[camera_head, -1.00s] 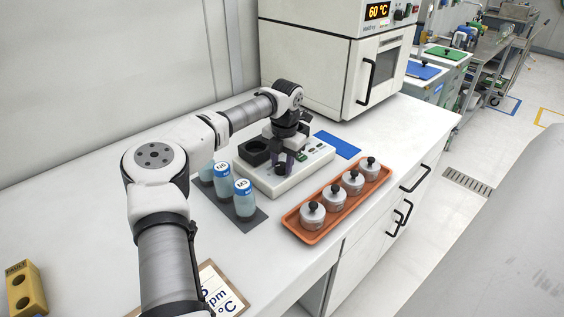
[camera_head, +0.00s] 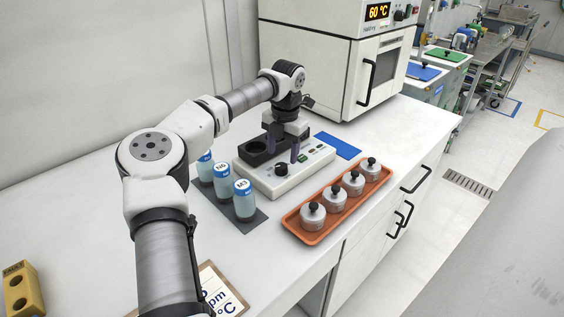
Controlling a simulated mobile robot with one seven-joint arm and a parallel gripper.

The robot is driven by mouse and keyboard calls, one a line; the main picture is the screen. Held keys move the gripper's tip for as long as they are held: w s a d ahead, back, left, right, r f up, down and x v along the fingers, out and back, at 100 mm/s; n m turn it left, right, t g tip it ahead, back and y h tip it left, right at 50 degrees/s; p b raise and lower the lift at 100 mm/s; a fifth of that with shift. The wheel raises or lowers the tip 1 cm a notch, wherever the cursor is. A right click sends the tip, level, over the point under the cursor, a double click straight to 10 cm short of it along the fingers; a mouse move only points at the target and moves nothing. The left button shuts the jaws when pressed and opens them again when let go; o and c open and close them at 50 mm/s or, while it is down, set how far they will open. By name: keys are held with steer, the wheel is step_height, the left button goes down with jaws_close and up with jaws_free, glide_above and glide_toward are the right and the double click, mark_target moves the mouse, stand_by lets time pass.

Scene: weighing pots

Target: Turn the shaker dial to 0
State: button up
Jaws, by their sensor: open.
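My gripper (camera_head: 283,154) points down above the shaker, just behind and to the right of the dial. Its fingers are open, apart from the dial, with nothing seen between them.
Blue-capped bottles (camera_head: 243,202) stand on a dark mat left of the shaker. An orange tray (camera_head: 311,239) with several lidded pots is to its right. A blue mat (camera_head: 338,145) and a white oven (camera_head: 318,56) are behind. A clipboard (camera_head: 222,287) lies in front.

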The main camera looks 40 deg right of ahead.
mark_target(284, 166)
step_height(284, 166, up, 9)
steer(key=shift+s+r+b, duration=0.15)
steer(key=shift+s+b, duration=0.15)
steer(key=shift+b, duration=0.05)
stand_by(0.3)
